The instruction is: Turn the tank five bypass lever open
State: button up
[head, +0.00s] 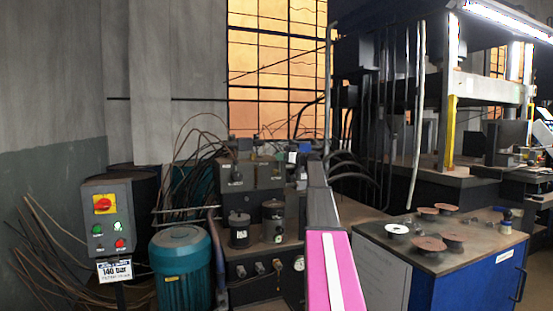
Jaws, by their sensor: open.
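A hydraulic power unit with a dark tank (240,292) stands in the middle of the head view. Small valve fittings (260,268) and a round gauge (299,263) sit on its front. I cannot tell which part is the tank five bypass lever, or how it is set; no label for it is readable. My own arm, grey with a pink section, rises in front of the unit and hides part of its right side. My gripper's jaws cannot be made out.
A teal motor (181,270) stands left of the unit, beside a control box (108,218) with a red knob. At right, a blue cabinet (470,280) carries several flap discs (430,243). A large press (480,88) stands behind. Loose hoses hang around the unit.

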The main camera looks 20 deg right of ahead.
jog(key=x, duration=0.4)
jog(key=shift+w, duration=0.2)
grip_shut()
